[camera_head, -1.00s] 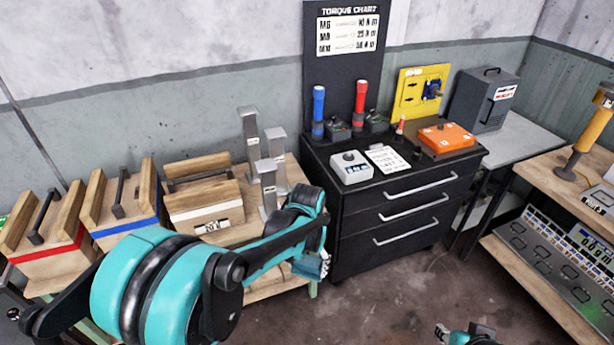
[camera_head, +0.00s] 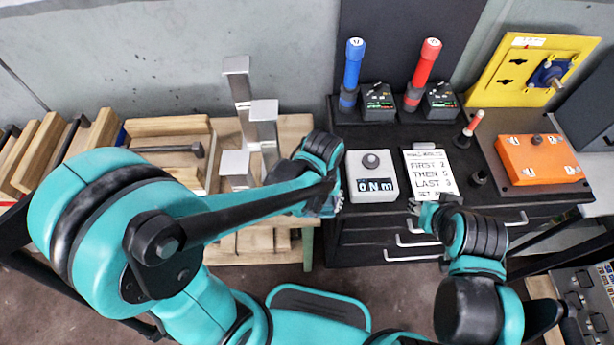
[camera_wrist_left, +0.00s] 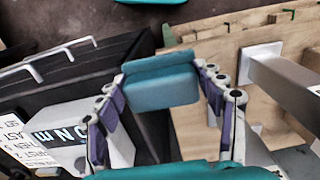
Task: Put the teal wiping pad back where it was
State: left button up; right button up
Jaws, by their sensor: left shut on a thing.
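The teal wiping pad (camera_wrist_left: 160,86) is a small block, held between the fingers of my left gripper (camera_wrist_left: 165,100) in the left wrist view. In the head view my left gripper (camera_head: 328,203) points down over the gap between the wooden bench and the black cabinet. The pad is mostly hidden by the gripper there. My right gripper (camera_head: 428,212) is near the front edge of the cabinet, below the note card; its fingers are too small to read.
The wooden bench (camera_head: 235,245) carries grey metal posts (camera_head: 264,130) and wooden boxes (camera_head: 170,150). The black cabinet (camera_head: 400,170) carries an oNm meter (camera_head: 371,176), a note card (camera_head: 430,170), blue and red torque drivers (camera_head: 352,70) and an orange box (camera_head: 537,160).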

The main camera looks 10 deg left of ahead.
pick_arm(q)
jog(key=shift+f, duration=0.3)
jog(key=w+a+f+b, duration=0.1)
jog(key=w+a+f, duration=0.1)
jog(key=w, duration=0.1)
jog(key=w+a+f+b, duration=0.3)
jog(key=w+a+f, duration=0.1)
jog(key=w, duration=0.1)
jog(key=shift+w+a+f+b, duration=0.3)
jog(key=shift+a+f, duration=0.05)
jog(key=shift+f+b, duration=1)
jog(key=shift+f, duration=0.9)
jog(key=shift+f, duration=0.15)
jog(key=o, duration=1.2)
